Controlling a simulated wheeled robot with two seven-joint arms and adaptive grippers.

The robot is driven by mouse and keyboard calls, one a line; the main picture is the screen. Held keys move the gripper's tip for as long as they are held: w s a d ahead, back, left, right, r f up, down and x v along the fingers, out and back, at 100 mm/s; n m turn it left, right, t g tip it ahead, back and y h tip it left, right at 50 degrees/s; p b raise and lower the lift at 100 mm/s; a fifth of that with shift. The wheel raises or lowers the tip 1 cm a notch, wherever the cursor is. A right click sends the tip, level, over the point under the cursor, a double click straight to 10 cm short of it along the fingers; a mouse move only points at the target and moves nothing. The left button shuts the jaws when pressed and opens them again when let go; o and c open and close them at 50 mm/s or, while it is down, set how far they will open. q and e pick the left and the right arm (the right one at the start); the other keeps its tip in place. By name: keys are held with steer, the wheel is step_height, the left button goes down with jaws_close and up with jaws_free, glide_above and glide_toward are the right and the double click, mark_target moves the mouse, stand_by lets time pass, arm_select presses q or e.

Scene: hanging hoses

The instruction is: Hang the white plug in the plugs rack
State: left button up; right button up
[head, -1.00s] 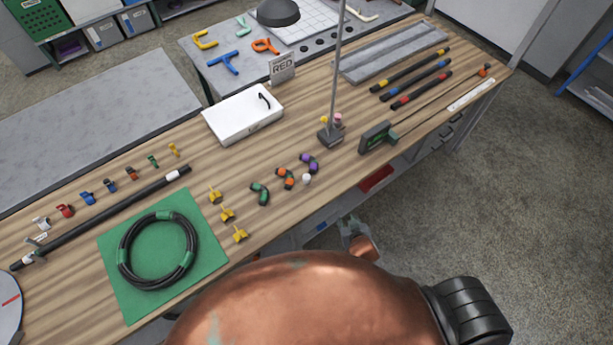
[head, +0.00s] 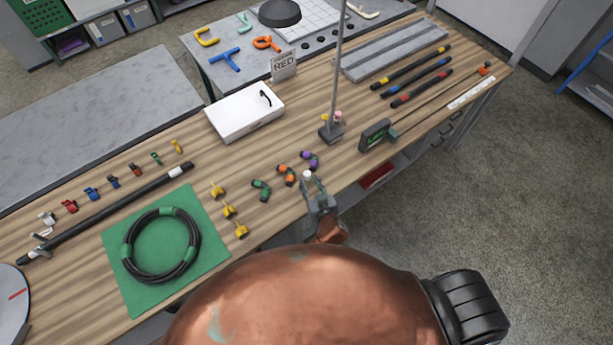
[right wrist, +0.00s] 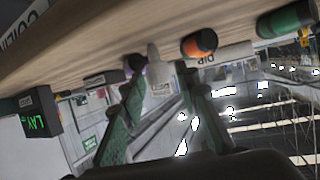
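The white plug (head: 307,174) stands near the front edge of the wooden table, beside the orange-and-black fitting. It also shows in the right wrist view (right wrist: 158,75), between my fingertips. My right gripper (head: 313,183) reaches in from the front edge at the plug; in the right wrist view its two green fingers (right wrist: 162,82) are apart, one on each side of the plug. I cannot tell whether they touch it. A dark block (head: 331,134) with a yellow and a pink piece stands behind, at the foot of the pole; it may be the plugs rack. My left gripper is not in view.
Close by are orange (head: 286,174), purple (head: 309,159) and green (head: 260,190) fittings. A thin pole (head: 338,70) rises from the block. A dark green display box (head: 375,134) stands to the right, a white box (head: 243,112) to the back left.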

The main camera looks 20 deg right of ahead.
mark_target(308, 178)
steer(key=x, duration=0.4)
steer(key=shift+w+d+f, duration=0.15)
steer(key=shift+w, duration=0.2)
steer(key=shift+c, duration=0.6)
jaws_close()
